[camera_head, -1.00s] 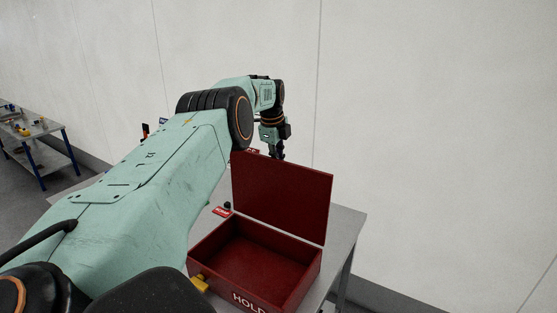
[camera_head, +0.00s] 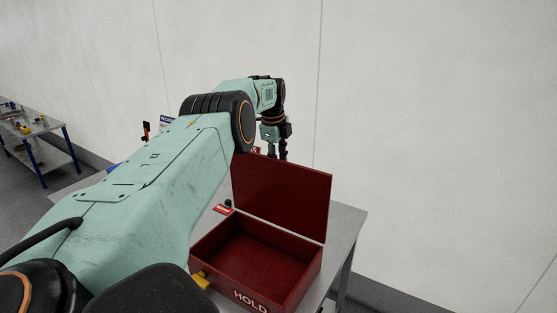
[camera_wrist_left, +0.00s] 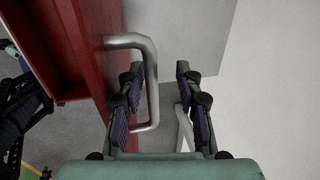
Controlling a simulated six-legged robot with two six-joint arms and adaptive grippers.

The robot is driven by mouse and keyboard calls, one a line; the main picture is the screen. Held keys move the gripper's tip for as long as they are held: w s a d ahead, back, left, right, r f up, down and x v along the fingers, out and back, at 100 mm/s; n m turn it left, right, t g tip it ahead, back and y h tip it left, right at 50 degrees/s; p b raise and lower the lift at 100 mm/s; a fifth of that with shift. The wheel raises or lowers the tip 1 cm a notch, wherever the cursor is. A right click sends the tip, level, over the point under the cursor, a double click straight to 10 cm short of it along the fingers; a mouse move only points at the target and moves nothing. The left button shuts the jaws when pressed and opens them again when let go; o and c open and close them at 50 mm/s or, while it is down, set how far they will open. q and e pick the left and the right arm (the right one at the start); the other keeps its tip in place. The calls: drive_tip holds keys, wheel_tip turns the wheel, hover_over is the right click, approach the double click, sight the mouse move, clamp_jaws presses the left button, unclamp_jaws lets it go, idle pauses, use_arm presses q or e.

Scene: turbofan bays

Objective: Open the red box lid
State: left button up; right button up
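The red box (camera_head: 300,278) stands on a table with its front marked HOLD, and its inside looks empty. Its red lid (camera_head: 285,198) stands raised at the back, close to upright. My left gripper (camera_head: 277,152) is behind the lid's top edge, fingers pointing down. In the left wrist view the fingers (camera_wrist_left: 160,98) are spread apart. A silver bar handle (camera_wrist_left: 151,75) sticks out from the lid's outer face (camera_wrist_left: 98,62). The handle is beside the left finger, partly overlapped by it; I cannot tell whether they touch. My right gripper is out of view.
The grey table (camera_head: 346,222) has a narrow free strip right of the box. A red tag (camera_head: 222,209) and a yellow item (camera_head: 201,281) are at the box's left. A pale wall (camera_head: 430,130) rises behind. Another bench (camera_head: 38,140) stands far left.

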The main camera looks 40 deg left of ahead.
use_arm(q)
drive_tip(key=shift+r, duration=0.1)
wheel_tip(320, 180, up, 12)
drive_tip(key=s, duration=0.2)
drive_tip(key=shift+d+f, duration=0.2)
drive_tip(key=shift+d, duration=0.05)
